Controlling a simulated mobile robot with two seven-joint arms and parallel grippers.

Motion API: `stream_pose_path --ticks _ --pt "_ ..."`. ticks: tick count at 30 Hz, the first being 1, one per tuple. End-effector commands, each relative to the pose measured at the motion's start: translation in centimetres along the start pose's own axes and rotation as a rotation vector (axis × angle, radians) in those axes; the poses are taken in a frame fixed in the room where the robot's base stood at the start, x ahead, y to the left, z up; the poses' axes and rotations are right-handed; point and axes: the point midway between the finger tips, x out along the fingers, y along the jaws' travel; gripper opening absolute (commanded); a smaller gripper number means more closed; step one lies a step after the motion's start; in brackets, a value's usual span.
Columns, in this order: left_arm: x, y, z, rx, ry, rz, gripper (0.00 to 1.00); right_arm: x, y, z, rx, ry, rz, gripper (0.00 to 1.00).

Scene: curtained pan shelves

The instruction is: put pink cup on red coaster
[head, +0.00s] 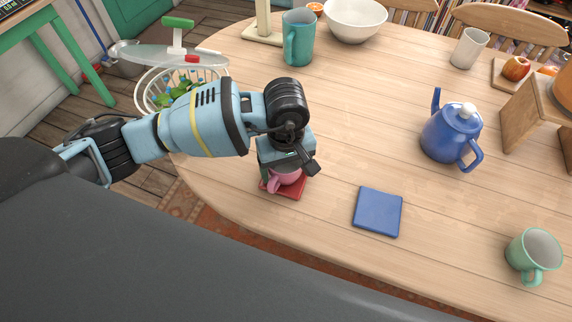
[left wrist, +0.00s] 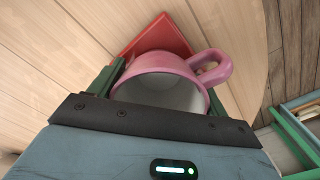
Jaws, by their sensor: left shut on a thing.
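The pink cup (head: 285,178) is at the left part of the table, under my left gripper (head: 287,172). In the left wrist view the pink cup (left wrist: 165,66) sits between the two green fingers, which are shut on it, with its handle to the upper right. The red coaster (head: 291,190) lies on the table directly below the cup, and part of it shows beyond the cup in the left wrist view (left wrist: 157,35). I cannot tell whether the cup's base touches the coaster. My right gripper is not in view.
A blue coaster (head: 378,211) lies to the right. A blue teapot (head: 451,134), a green cup (head: 533,254), a teal mug (head: 299,38) and a white bowl (head: 355,20) stand on the table (head: 350,110). The middle of the table is clear. The table edge is close to the red coaster.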

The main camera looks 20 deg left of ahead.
Motion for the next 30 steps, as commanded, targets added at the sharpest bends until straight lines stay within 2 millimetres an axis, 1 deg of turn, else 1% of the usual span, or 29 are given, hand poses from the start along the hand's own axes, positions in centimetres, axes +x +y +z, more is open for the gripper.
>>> stream_pose_path --ticks 2,3,8,15,17,20,27,30 --pt "0.1 0.0 0.0 0.0 0.0 0.001 0.49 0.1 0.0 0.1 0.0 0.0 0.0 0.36" --pt "0.1 0.0 0.0 0.0 0.0 0.001 0.78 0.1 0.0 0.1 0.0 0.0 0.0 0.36" --pt "0.1 0.0 0.0 0.0 0.001 0.001 0.99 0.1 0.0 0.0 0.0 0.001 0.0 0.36" --pt "0.1 0.0 0.0 0.0 0.0 0.0 1.0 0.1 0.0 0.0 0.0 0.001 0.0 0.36" --pt "-0.1 0.0 0.0 0.0 0.001 0.001 1.0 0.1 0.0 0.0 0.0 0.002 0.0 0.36" --pt "-1.2 0.1 -0.1 0.0 0.002 0.004 1.0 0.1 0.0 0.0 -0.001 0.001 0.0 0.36" --pt "-5.1 0.1 -0.1 0.002 0.003 0.004 1.0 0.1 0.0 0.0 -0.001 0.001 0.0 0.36" --pt "-6.3 0.1 -0.1 0.0 0.002 0.002 1.0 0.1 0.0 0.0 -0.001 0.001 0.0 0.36"
